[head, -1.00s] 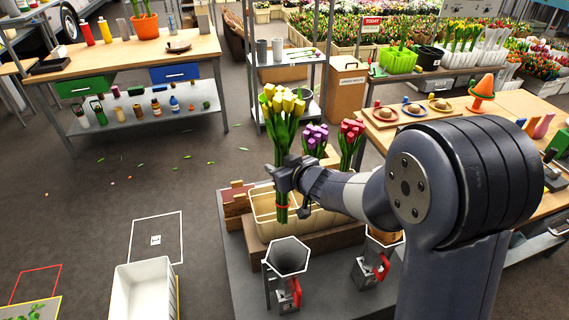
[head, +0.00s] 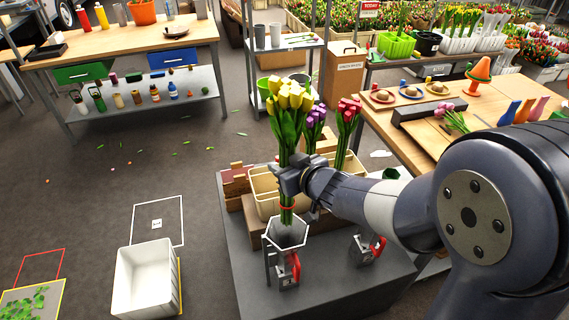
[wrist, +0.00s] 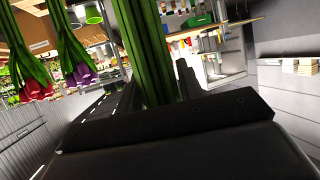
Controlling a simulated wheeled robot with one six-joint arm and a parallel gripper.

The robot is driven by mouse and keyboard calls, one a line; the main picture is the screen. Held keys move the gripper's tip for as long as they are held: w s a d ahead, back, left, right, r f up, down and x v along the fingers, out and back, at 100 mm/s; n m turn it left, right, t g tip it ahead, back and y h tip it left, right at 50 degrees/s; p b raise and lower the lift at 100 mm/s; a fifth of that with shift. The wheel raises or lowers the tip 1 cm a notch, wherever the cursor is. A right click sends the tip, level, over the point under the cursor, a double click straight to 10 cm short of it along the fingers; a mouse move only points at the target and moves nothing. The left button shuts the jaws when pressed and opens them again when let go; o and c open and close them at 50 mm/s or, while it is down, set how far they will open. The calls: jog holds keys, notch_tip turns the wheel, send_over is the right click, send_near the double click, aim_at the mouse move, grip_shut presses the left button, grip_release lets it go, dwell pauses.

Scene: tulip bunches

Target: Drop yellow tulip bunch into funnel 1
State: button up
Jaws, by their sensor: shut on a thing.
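My gripper (head: 289,180) is shut on the stems of the yellow tulip bunch (head: 291,97) and holds it upright, heads up. In the wrist view the green stems (wrist: 148,60) stand between the fingers. A red band circles the stems below the gripper. The lower stem ends are over the mouth of the near left grey hexagonal funnel (head: 286,233), which has a red handle and a number plate too small to read surely. In this view the ends overlap the funnel's opening; how deep they reach I cannot tell. A second funnel (head: 366,249) stands to its right.
Purple tulips (head: 315,124) and red tulips (head: 348,118) stand behind my gripper, by a cream crate (head: 262,188). A white bin (head: 147,279) sits on the floor at the left. A wooden worktable (head: 400,150) stands at the right. The floor at left is mostly clear.

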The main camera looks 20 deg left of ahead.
aim_at(285, 223)
jog(key=shift+f+b, duration=9.9)
jog(key=shift+f, duration=1.8)
jog(key=o, duration=1.3)
jog(key=shift+c, duration=0.2)
jog(key=shift+o, duration=0.3)
jog(key=o, duration=0.8)
jog(key=shift+d, duration=0.1)
jog(key=shift+s+d+p, duration=0.25)
jog(key=shift+s+d, duration=1.6)
jog(key=shift+d, duration=0.2)
jog(key=shift+s+d+p, duration=0.25)
jog(key=shift+s+d, duration=1.55)
jog(key=shift+d, duration=0.2)
